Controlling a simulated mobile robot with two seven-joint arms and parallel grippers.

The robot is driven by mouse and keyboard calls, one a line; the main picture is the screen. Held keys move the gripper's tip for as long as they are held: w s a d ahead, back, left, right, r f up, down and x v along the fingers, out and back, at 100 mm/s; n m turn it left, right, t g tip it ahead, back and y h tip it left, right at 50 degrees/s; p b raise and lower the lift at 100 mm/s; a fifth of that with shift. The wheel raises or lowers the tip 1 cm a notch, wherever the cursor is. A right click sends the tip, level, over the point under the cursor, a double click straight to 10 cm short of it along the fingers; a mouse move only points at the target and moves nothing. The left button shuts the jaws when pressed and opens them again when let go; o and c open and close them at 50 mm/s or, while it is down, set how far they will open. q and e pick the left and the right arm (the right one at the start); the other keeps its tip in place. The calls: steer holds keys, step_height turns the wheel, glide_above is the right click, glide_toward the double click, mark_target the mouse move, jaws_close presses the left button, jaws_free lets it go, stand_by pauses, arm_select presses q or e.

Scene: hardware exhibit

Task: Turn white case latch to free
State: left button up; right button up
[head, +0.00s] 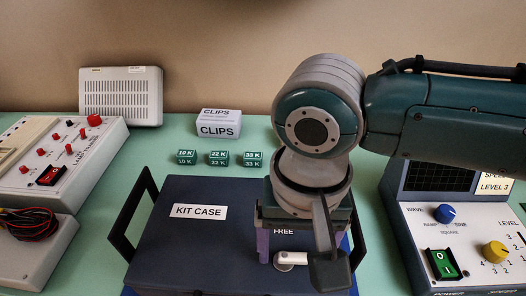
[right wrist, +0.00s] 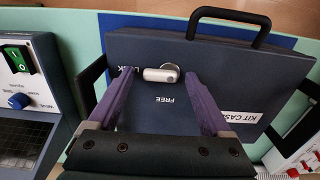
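The dark blue kit case (head: 190,250) lies in the front middle of the table. Its white latch (head: 290,259) is on the top, and it also shows in the right wrist view (right wrist: 160,74). The latch lever lies sideways, pointing toward the partly hidden LOCK marking, not at the FREE label (right wrist: 165,100). My right gripper (head: 299,258) is over the case, its purple fingers spread on either side of the latch. In the right wrist view the gripper (right wrist: 160,76) is open and empty; one fingertip is close to the lever's end. My left gripper is out of view.
Black handles (head: 128,215) stand at the case's sides. A signal box with knobs (head: 470,250) is close on the right, a trainer box (head: 65,155) on the left. Small green blocks (head: 219,159) and a CLIPS box (head: 218,123) sit behind the case.

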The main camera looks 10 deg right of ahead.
jaws_close()
stand_by(0.5)
